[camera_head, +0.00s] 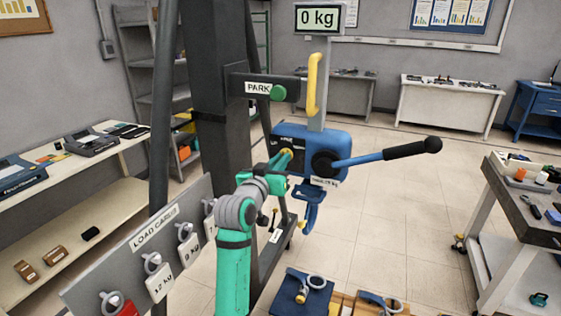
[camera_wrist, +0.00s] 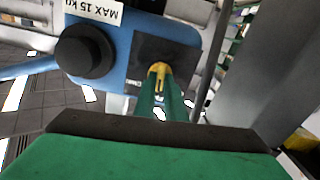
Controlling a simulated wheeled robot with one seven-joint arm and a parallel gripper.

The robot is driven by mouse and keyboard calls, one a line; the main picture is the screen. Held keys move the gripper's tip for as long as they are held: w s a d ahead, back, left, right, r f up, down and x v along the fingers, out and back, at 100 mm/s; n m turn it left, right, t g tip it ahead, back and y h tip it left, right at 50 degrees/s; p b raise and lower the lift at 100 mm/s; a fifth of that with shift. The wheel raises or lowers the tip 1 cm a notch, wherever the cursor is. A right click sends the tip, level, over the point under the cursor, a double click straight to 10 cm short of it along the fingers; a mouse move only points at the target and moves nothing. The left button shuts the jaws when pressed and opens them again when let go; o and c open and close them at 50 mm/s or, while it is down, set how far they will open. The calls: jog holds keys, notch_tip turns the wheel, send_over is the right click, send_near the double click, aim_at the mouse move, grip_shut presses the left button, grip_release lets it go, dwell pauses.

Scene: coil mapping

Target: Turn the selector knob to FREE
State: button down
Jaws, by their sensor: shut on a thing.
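The blue hoist body (camera_head: 337,146) hangs below the scale display. My gripper (camera_head: 283,158) reaches its left part and is shut on the small yellow selector knob (camera_head: 287,152). In the wrist view, the knob (camera_wrist: 160,70) sits on a dark square plate (camera_wrist: 165,52), with the green fingers (camera_wrist: 160,92) on it. Much of the knob is hidden by the fingers. A light label above the knob in the head view is partly covered and too small to read, so I cannot tell the knob's setting.
A blue lever with a black grip (camera_head: 405,149) sticks out right from the hoist's black hub (camera_head: 324,164). The load card board (camera_head: 135,262) stands lower left.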

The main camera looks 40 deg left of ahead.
jog(key=shift+m, duration=0.6)
jog(key=c, duration=1.8)
grip_release()
jog(key=v, duration=1.1)
jog(key=shift+w, duration=0.1)
